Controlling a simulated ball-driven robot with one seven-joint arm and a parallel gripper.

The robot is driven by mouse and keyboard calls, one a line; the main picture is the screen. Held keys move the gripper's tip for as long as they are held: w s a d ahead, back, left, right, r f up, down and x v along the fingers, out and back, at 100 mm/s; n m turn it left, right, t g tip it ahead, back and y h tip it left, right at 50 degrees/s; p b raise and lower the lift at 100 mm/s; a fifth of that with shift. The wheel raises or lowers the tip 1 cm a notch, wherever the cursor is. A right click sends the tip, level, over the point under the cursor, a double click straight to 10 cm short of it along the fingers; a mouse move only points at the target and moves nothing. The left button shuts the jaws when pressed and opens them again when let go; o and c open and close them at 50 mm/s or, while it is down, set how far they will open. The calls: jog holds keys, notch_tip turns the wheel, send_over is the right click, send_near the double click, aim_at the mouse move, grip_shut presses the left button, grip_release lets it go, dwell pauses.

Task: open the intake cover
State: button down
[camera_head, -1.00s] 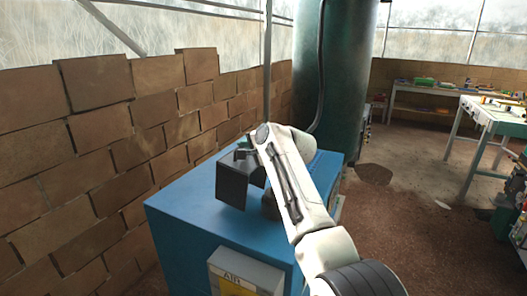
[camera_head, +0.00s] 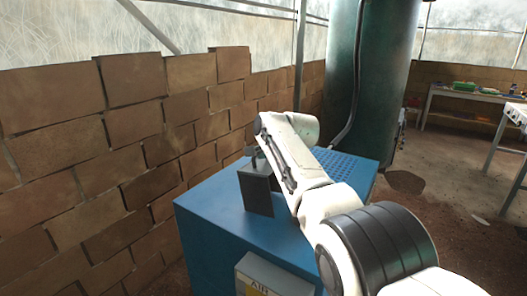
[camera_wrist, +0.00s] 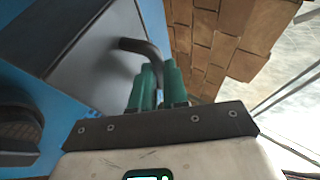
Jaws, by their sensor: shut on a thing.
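The intake cover, a dark grey plate (camera_head: 257,193), stands steeply on top of the blue machine (camera_head: 225,228), at the left of my arm. In the wrist view the grey cover (camera_wrist: 100,50) fills the upper left, with a black curved handle (camera_wrist: 137,46) at its edge. My gripper's green fingers (camera_wrist: 158,88) are close together, shut on the handle. In the head view the gripper (camera_head: 258,155) is small and partly hidden at the cover's top. A dark, ribbed round part (camera_wrist: 18,125) shows beside the cover on the blue surface. The cover's hinge is not clearly visible.
A brick wall (camera_head: 130,145) runs close behind and left of the machine. A tall green tank (camera_head: 372,80) stands behind it. A perforated grille (camera_head: 345,165) lies in the machine's top. Work tables (camera_head: 465,95) stand at the far right; the floor between is open.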

jog(key=shift+w+a+r, duration=0.1)
jog(key=shift+a+r, duration=0.05)
jog(key=shift+r, duration=0.3)
jog(key=shift+w+a+r, duration=0.1)
jog(key=shift+r, duration=0.35)
jog(key=c, duration=1.2)
grip_release()
jog(key=shift+a, duration=0.1)
jog(key=shift+o, duration=0.4)
jog(key=shift+f, duration=0.15)
jog(key=shift+s+f, duration=0.1)
jog(key=shift+f, duration=0.05)
jog(key=shift+s+r, duration=0.35)
jog(key=shift+s+d+r+p, duration=0.4)
jog(key=shift+s+d+p, duration=0.15)
jog(key=shift+s, duration=0.05)
jog(key=shift+s+d+r, duration=0.35)
jog(key=shift+s, duration=0.2)
jog(key=b+v, duration=0.2)
jog(key=v, duration=0.4)
jog(key=shift+s+r, duration=0.15)
jog(key=shift+s, duration=0.1)
